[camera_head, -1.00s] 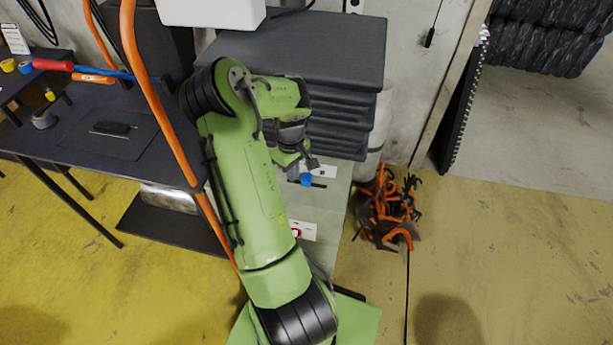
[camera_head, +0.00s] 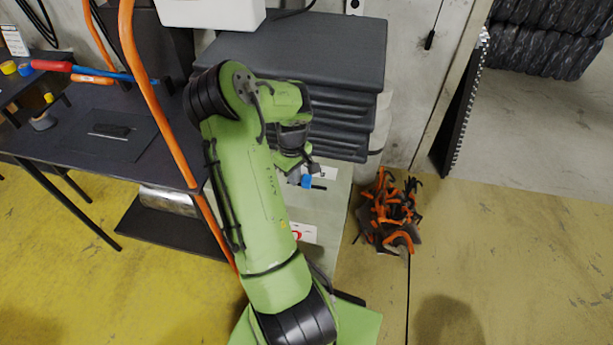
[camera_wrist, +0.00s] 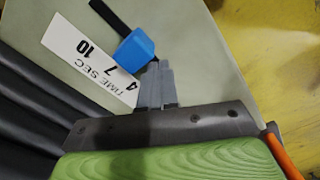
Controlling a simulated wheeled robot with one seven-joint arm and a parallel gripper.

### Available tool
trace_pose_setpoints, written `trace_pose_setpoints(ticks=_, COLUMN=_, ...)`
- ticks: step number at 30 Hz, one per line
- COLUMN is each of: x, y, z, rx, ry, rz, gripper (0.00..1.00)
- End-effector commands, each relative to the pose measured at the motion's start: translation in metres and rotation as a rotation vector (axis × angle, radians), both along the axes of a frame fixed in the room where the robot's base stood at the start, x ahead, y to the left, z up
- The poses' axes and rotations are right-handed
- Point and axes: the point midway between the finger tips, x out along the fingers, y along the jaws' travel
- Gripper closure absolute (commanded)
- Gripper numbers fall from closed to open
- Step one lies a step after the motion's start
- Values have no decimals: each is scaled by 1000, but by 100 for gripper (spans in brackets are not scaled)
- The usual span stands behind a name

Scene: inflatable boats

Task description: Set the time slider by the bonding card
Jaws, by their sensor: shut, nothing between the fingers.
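The time slider's blue knob (camera_wrist: 136,49) sits on a dark slot (camera_wrist: 108,15) in a pale panel. Beside it is a white label (camera_wrist: 88,65) reading TIME SEC with 4, 7 and 10. The knob looks roughly level with the 7, but the exact setting is hard to tell. My gripper (camera_wrist: 154,70) is shut and empty, its tips right at the knob's near side; I cannot tell whether they touch. In the head view the knob (camera_head: 306,181) shows just below my gripper (camera_head: 311,165). A white card (camera_head: 14,40) stands at far left, its text unreadable; it may be the bonding card.
Stacked dark slabs (camera_head: 340,60) stand close behind my gripper. An orange hose (camera_head: 160,110) passes left of my arm. A dark table (camera_head: 60,140) with tools is at left. Orange-and-black items (camera_head: 390,215) lie on the floor at right; floor beyond is clear.

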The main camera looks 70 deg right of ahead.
Motion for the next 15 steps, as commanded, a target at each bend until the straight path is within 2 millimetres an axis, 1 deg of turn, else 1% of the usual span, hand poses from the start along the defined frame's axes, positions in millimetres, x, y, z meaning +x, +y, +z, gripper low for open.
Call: trace_pose_setpoints(ticks=15, x=-19, y=-3, z=0, rx=0, ry=0, rz=-2, gripper=100)
